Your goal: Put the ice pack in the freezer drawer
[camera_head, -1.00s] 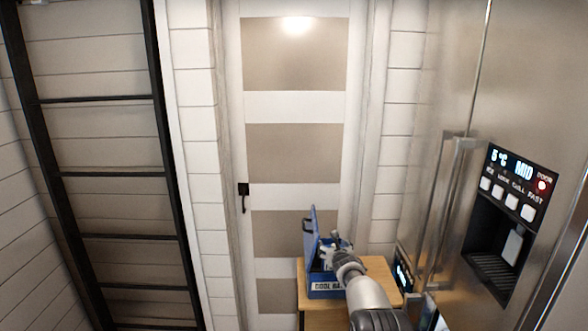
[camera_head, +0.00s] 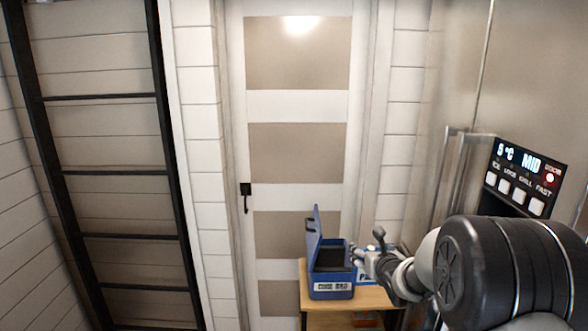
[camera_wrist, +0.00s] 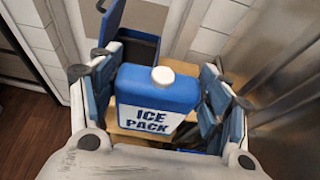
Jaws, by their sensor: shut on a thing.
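The ice pack (camera_wrist: 150,98), a blue and white bottle shape with a white cap and "ICE PACK" lettering, is held between the blue-padded fingers of my gripper (camera_wrist: 155,92). In the head view my gripper (camera_head: 364,264) is just right of the open blue cool box, and only a small part of the ice pack (camera_head: 368,279) shows below it. The ice pack is above the wooden table, clear of the box. The steel fridge (camera_head: 462,85) stands at the right. No freezer drawer can be made out; the fridge's lower part is hidden behind my arm.
The blue cool box (camera_head: 331,291) stands on the small wooden table (camera_head: 376,297) with its lid up at the left and a dark interior. The fridge's vertical handles (camera_head: 462,170) stick out left of its lit panel (camera_head: 525,172). A black ladder (camera_head: 110,236) stands at left.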

